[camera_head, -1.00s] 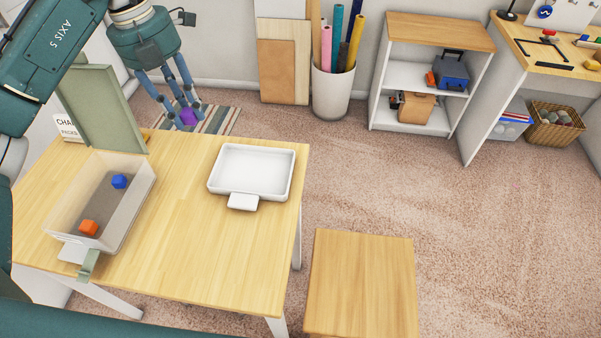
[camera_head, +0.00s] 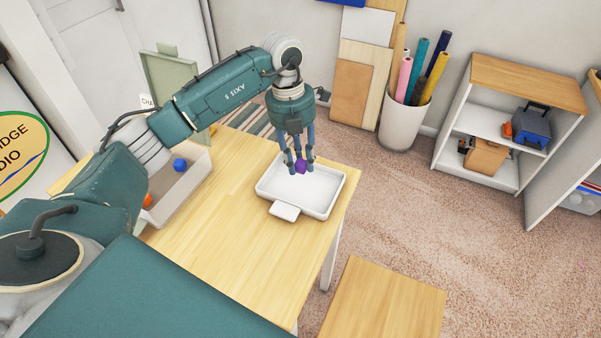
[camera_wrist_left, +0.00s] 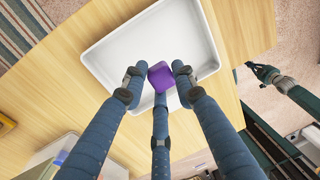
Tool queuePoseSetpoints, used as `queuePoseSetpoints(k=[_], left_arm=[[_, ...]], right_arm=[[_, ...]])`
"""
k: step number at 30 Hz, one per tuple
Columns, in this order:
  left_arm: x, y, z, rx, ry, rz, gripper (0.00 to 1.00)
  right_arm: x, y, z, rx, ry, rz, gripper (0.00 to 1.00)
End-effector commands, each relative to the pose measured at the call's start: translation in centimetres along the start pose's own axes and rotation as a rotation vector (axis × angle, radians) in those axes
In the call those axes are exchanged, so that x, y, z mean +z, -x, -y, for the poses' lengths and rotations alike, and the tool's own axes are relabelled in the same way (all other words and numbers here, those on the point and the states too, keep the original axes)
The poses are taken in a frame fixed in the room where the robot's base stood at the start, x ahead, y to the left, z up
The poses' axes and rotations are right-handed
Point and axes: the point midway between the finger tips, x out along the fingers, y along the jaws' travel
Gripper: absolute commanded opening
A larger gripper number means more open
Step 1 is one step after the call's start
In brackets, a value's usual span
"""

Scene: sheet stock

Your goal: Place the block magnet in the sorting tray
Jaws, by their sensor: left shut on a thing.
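The block magnet is a small purple block (camera_head: 301,166), held between the fingertips of my left gripper (camera_head: 299,168). In the left wrist view the block (camera_wrist_left: 161,75) sits between the three blue fingers of the gripper (camera_wrist_left: 158,84). The sorting tray is a shallow white tray with a front tab (camera_head: 327,203) on the wooden table. The gripper and block are over the tray, and the tray (camera_wrist_left: 108,65) shows behind the block in the wrist view. The head view does not clearly show the gap between block and tray floor. The tray looks empty otherwise.
A wooden stool (camera_head: 390,305) is at the front right. The table (camera_head: 220,235) is bare in front of the tray.

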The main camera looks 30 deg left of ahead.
Motion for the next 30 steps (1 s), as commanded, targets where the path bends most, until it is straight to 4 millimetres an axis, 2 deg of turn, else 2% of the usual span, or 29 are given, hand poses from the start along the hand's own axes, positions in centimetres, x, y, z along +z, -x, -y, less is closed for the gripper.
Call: queuePoseSetpoints(k=[3, 10, 16, 27, 28, 30], left_arm=[[0.0, -1.5, -0.2, 0.000, -0.001, 0.000, 0.10], [0.0, -3.2, -0.4, 0.000, 0.000, -0.001, 0.10], [0.1, -6.0, -0.8, -0.001, 0.001, -0.001, 0.10], [0.2, -6.8, -0.9, 0.000, -0.001, 0.001, 0.10], [0.2, -6.8, -0.9, 0.000, -0.001, 0.002, 0.29], [0.2, -6.6, -0.9, 0.000, -0.001, 0.002, 0.43]], right_arm=[[0.1, 0.5, -0.5, 0.006, 0.002, 0.001, 0.00], [0.1, 0.9, -0.8, 0.009, 0.002, 0.003, 0.00], [0.1, 1.6, -0.9, 0.010, 0.001, 0.004, 0.00], [0.3, 1.2, -0.8, 0.009, 0.000, 0.006, 0.00], [0.3, 1.2, -0.8, 0.009, 0.000, 0.006, 0.00], [0.3, 1.3, -0.8, 0.009, 0.000, 0.007, 0.00]])
